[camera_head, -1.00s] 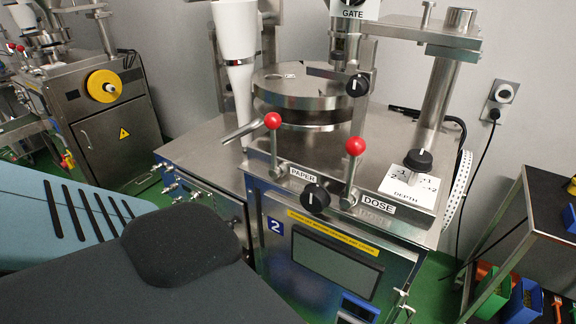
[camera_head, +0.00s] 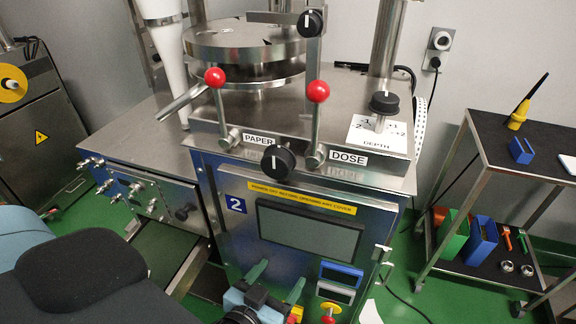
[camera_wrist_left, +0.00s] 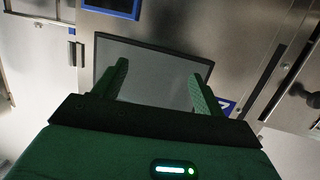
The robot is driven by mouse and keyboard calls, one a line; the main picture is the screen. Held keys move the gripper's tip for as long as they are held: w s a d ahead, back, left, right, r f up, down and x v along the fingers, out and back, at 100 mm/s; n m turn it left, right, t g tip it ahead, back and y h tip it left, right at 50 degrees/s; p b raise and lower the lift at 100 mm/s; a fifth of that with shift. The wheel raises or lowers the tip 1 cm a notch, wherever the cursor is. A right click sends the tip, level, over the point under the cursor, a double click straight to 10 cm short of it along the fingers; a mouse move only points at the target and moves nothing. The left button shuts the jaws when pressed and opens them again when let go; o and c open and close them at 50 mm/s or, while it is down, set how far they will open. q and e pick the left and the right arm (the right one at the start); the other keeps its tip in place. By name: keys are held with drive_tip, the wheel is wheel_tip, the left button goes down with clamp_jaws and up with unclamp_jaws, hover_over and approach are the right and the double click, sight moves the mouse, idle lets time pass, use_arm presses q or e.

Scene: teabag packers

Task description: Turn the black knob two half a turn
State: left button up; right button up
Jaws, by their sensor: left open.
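The machine marked 2 carries several black knobs. One with a white line (camera_head: 278,162) is on the front between the PAPER and DOSE labels, its line near upright. Another (camera_head: 384,103) stands on the DEPTH plate, and a third (camera_head: 311,21) is on the upright bar at the top. A small dark knob (camera_head: 183,211) is on the left side panel. My left gripper (camera_head: 277,278) is open and empty, low in front of the screen, below the front knob and apart from it. In the left wrist view its green fingers (camera_wrist_left: 158,70) are spread before the screen.
Two red-ball levers (camera_head: 215,78) (camera_head: 318,92) flank the front knob. The dark screen (camera_head: 309,227) is below it. A dark-topped cart (camera_head: 480,139) with tools and bins stands at the right. Green floor lies between machine and cart.

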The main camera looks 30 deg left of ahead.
use_arm(q)
drive_tip(key=w+r+n+t+y, duration=0.1)
drive_tip(key=r, duration=0.2)
drive_tip(key=w+a+r+n+t+y+b, duration=0.1)
drive_tip(key=r, duration=0.2)
drive_tip(key=w+r+t+b, duration=0.1)
drive_tip(key=w+r, duration=0.1)
drive_tip(key=r, duration=0.1)
drive_tip(key=shift+a+r+n+y, duration=0.2)
drive_tip(key=shift+a+n+y, duration=0.15)
drive_tip(key=shift+n+y, duration=0.05)
drive_tip(key=n+t+y+b, duration=0.2)
drive_tip(key=n+t+y, duration=0.1)
drive_tip(key=n+y, duration=0.1)
approach(274, 170)
drive_tip(key=x, duration=0.5)
drive_tip(key=shift+r, duration=0.1)
drive_tip(key=shift+w+r, duration=0.15)
drive_tip(key=shift+w, duration=0.05)
drive_tip(key=p+x, duration=0.3)
drive_tip(key=x, duration=0.3)
drive_tip(key=shift+w+a+r, duration=0.1)
drive_tip(key=shift+w, duration=0.15)
drive_tip(key=shift+w+a+p, duration=0.15)
drive_tip(key=shift+w+p, duration=0.15)
drive_tip(key=shift+w, duration=0.1)
use_arm(e)
drive_tip(key=shift+s+a+f, duration=0.25)
drive_tip(key=shift+a+f, duration=0.05)
drive_tip(key=shift+f, duration=0.4)
